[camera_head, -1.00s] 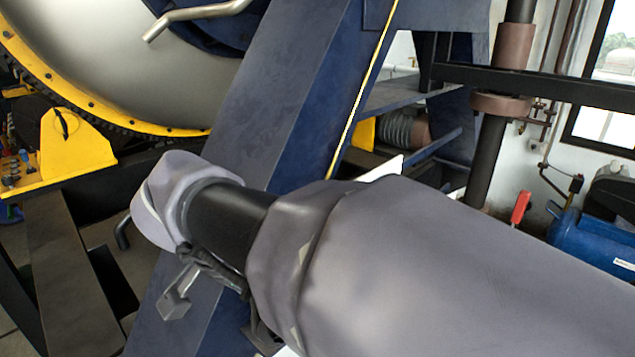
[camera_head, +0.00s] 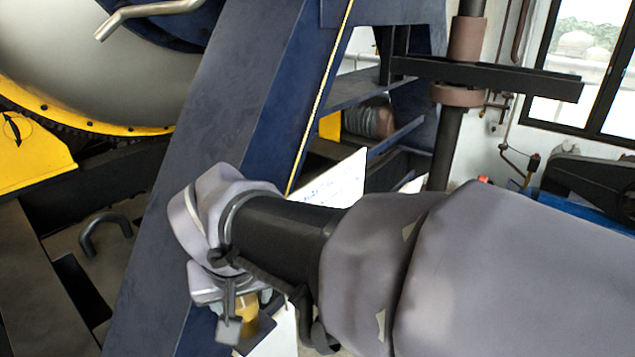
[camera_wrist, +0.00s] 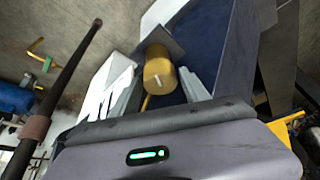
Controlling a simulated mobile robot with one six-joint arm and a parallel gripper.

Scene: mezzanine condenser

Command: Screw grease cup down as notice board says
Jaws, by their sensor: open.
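The grease cup looks like a brass-coloured cylinder (camera_wrist: 158,66) with a pale line on its end face. It sits on a dark plate (camera_wrist: 160,36) on the blue frame. My gripper (camera_wrist: 157,84) is open, with one grey finger on each side of the cup and gaps visible. In the head view my gripper (camera_head: 236,305) points down beside the blue beam, and part of the cup (camera_head: 248,314) shows behind it. The notice board seems to be the white panel with small writing (camera_head: 338,182), partly hidden by my arm. I cannot read it.
The sloping blue beam (camera_head: 225,150) runs close beside my wrist. A yellow-rimmed grey drum (camera_head: 90,70) is at upper left. A dark vertical pipe with brown collars (camera_head: 457,95) and a black horizontal bar (camera_head: 500,78) stand at right.

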